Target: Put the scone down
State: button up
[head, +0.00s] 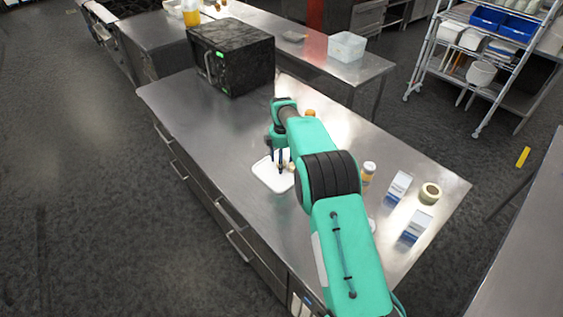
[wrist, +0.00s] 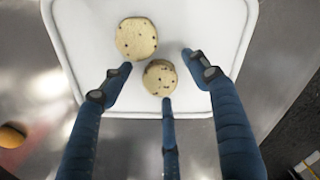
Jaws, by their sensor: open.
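A white tray (head: 262,178) lies on the steel counter under my gripper (head: 279,163). It fills much of the wrist view (wrist: 215,20). Two round, pale scones with dark specks are on it in the wrist view. The nearer scone (wrist: 160,77) lies near the tray's edge, between my spread fingers. The other scone (wrist: 136,38) is just beyond it, up and to the left. My gripper (wrist: 158,80) is open, with its three dark blue fingers apart around the nearer scone. I cannot tell whether a fingertip still touches it.
A black microwave (head: 231,57) stands at the counter's far end. Right of my arm are a small bottle (head: 368,172), two cartons (head: 399,186) (head: 416,226) and a round beige item (head: 430,193). An orange round thing (wrist: 12,135) is left of the tray. Counter left of the tray is clear.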

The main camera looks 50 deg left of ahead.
jog(key=shift+r, duration=0.15)
notch_tip(320, 180, up, 12)
dwell(0.6)
dwell(0.6)
dwell(0.4)
